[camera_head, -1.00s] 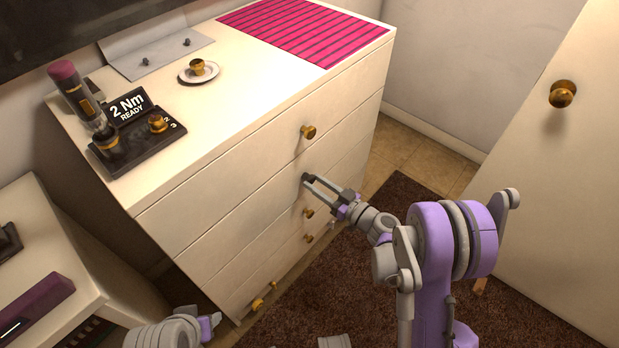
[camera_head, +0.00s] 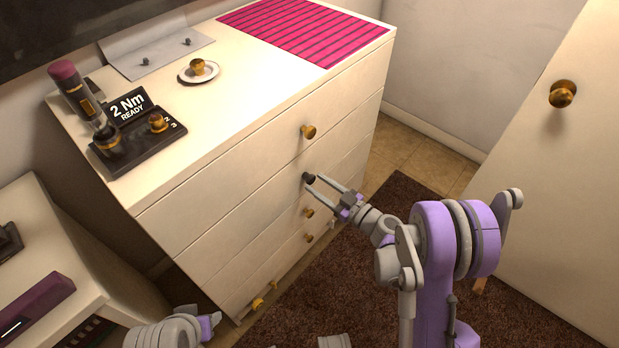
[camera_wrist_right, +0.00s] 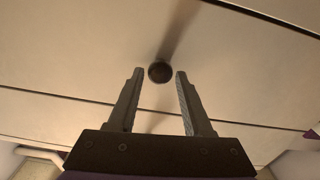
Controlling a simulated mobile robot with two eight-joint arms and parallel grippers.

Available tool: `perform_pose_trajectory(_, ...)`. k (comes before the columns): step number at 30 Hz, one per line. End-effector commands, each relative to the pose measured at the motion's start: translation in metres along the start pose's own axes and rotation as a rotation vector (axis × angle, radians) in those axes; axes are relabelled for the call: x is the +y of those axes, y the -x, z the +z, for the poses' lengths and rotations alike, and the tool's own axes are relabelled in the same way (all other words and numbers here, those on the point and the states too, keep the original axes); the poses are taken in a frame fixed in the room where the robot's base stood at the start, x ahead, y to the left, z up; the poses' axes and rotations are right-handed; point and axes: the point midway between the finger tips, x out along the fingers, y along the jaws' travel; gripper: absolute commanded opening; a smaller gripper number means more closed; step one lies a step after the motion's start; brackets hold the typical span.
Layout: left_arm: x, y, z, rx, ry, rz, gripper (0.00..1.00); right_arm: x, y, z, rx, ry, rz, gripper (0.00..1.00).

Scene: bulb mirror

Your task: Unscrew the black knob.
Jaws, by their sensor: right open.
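The black knob (camera_head: 309,178) is on the front of the second drawer of the white dresser. In the right wrist view the black knob (camera_wrist_right: 160,71) shows round and dark, between and slightly beyond the fingertips. My right gripper (camera_head: 330,186) is open in front of the drawer, its fingers on either side of the knob's line and apart from it. It also shows in the right wrist view (camera_wrist_right: 159,74), with a gap on both sides of the knob. My left arm shows at the bottom left; its gripper's fingers cannot be made out.
Brass knobs (camera_head: 308,131) sit on the other drawers. On the dresser top (camera_head: 240,90) are a black torque-tool stand (camera_head: 140,150) reading "2 Nm READY", a plate (camera_head: 186,77) with a brass knob and a pink striped mat (camera_head: 300,30). A door (camera_head: 560,180) stands at right.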

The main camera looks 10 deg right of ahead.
Motion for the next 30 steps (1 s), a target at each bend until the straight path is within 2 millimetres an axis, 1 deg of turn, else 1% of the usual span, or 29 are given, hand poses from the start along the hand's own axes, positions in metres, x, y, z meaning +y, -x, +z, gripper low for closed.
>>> perform_pose_trajectory(7,0.0,-0.003,0.001,-0.001,0.0,0.0,0.5,0.0,0.019,0.0,-0.001,0.0,0.001,0.5)
perform_pose_trajectory(14,0.0,-0.003,0.001,-0.001,0.0,0.0,0.5,-0.001,0.021,0.0,0.0,0.0,0.0,0.5)
perform_pose_trajectory(15,0.0,-0.003,0.001,-0.001,0.0,0.0,0.5,-0.001,0.021,0.0,0.0,0.0,0.0,0.52)
perform_pose_trajectory(17,0.0,-0.003,0.001,-0.001,0.0,0.0,0.5,-0.001,0.021,0.0,0.0,0.0,0.0,0.63)
perform_pose_trajectory(18,0.0,-0.003,0.001,-0.001,0.0,0.0,0.5,0.0,0.021,0.0,0.0,0.0,0.0,0.7)
perform_pose_trajectory(21,0.0,-0.003,0.001,-0.001,0.0,0.0,0.5,0.0,0.021,0.0,0.0,0.0,0.0,0.85)
perform_pose_trajectory(27,0.0,-0.003,0.001,-0.001,0.0,0.0,0.5,0.0,0.021,0.0,0.0,0.0,0.0,0.85)
perform_pose_trajectory(29,0.0,-0.003,0.001,-0.001,0.0,0.0,0.5,0.0,0.021,0.0,-0.001,0.0,0.0,0.75)
perform_pose_trajectory(30,0.0,-0.003,0.001,-0.001,0.0,0.0,0.5,0.0,0.021,0.0,-0.001,0.0,0.0,0.67)
